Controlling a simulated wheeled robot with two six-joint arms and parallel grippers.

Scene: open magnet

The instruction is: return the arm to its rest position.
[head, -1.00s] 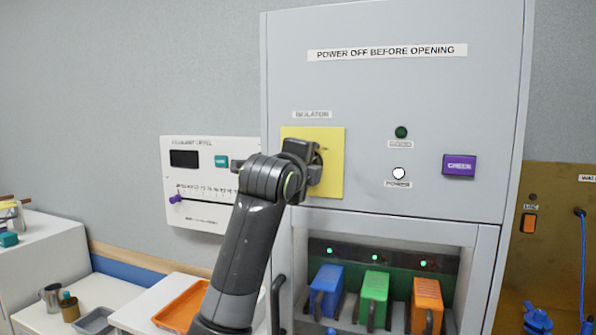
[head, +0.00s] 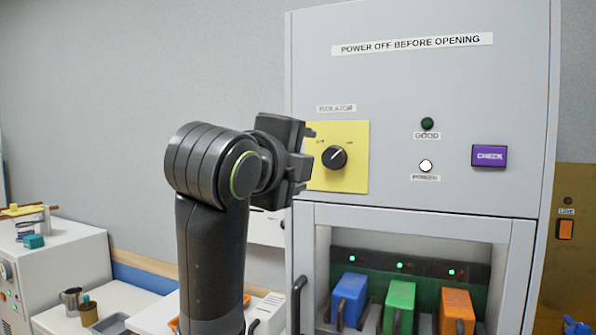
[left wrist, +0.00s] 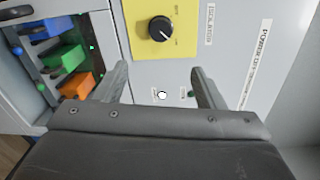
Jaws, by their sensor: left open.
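My left gripper (head: 304,152) is raised in front of the grey cabinet, just left of the isolator knob (head: 334,157), and touches nothing that I can see. In the left wrist view its two fingers (left wrist: 160,82) stand apart with nothing between them. The black knob sits on a yellow plate (head: 350,181) and also shows ahead of the fingers in the left wrist view (left wrist: 161,29). My left arm rises from the bottom of the head view and hides most of the white wall panel (head: 266,228). My right gripper is not in view.
The grey cabinet (head: 400,90) has a purple check button (head: 489,156), a white power lamp (head: 426,166) and a dark good lamp (head: 427,124). Blue (head: 349,289), green (head: 399,302) and orange (head: 456,306) modules sit in its lower bay. A white bench (head: 115,293) is at left.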

